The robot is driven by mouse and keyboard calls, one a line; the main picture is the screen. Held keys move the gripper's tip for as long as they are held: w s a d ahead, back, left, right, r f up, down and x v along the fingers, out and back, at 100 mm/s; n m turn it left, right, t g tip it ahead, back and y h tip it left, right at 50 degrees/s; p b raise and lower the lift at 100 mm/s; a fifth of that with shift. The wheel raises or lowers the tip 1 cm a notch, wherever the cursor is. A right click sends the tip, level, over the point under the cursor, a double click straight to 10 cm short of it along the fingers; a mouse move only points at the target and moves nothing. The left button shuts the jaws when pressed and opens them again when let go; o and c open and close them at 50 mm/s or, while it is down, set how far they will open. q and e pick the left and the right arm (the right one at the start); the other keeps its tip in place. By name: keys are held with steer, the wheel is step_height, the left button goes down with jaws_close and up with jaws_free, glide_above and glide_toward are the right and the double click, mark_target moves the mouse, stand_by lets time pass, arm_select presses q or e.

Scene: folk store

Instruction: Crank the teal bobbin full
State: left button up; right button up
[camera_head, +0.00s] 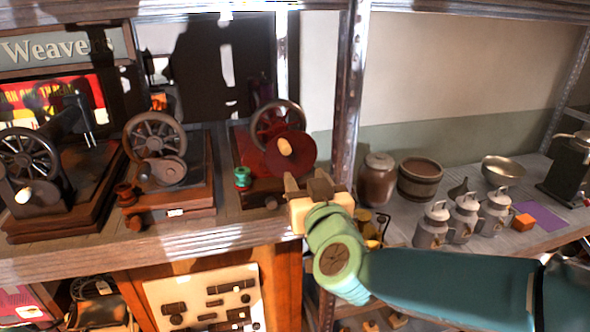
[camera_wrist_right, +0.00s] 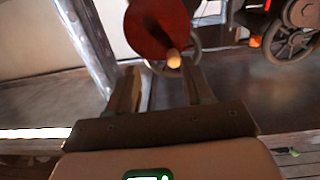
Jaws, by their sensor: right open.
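The teal bobbin (camera_head: 242,178) sits low at the left front of a red winder (camera_head: 277,155) on the shelf. The winder has a red disc with a pale crank knob (camera_head: 285,146) and a spoked wheel behind it. In the right wrist view the red disc (camera_wrist_right: 155,25) and knob (camera_wrist_right: 174,60) show ahead of the fingers. My right gripper (camera_head: 303,185) is open and empty, just below and in front of the disc; its fingers (camera_wrist_right: 160,85) stand apart below the knob without visible contact. The bobbin is not clear in the wrist view. My left gripper is not in view.
Two more winders with spoked wheels (camera_head: 158,150) stand to the left. A metal shelf post (camera_head: 349,90) rises close to the right of the red winder. A jar (camera_head: 378,180), a wooden bucket (camera_head: 420,180) and milk cans (camera_head: 464,217) stand on the right shelf.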

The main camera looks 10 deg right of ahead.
mark_target(287, 152)
steer(key=shift+y, duration=0.3)
steer(key=w, duration=0.3)
steer(key=w+a+r, duration=0.1)
steer(key=w, duration=0.2)
steer(key=w+r+p, duration=0.1)
steer(key=w, duration=0.2)
steer(key=shift+a+r, duration=0.1)
steer(key=shift+a, duration=0.3)
steer(key=shift+w+d, duration=0.1)
steer(key=shift+d, duration=0.05)
steer(key=shift+c, duration=0.3)
steer(key=c, duration=0.8)
steer(key=shift+o, duration=0.2)
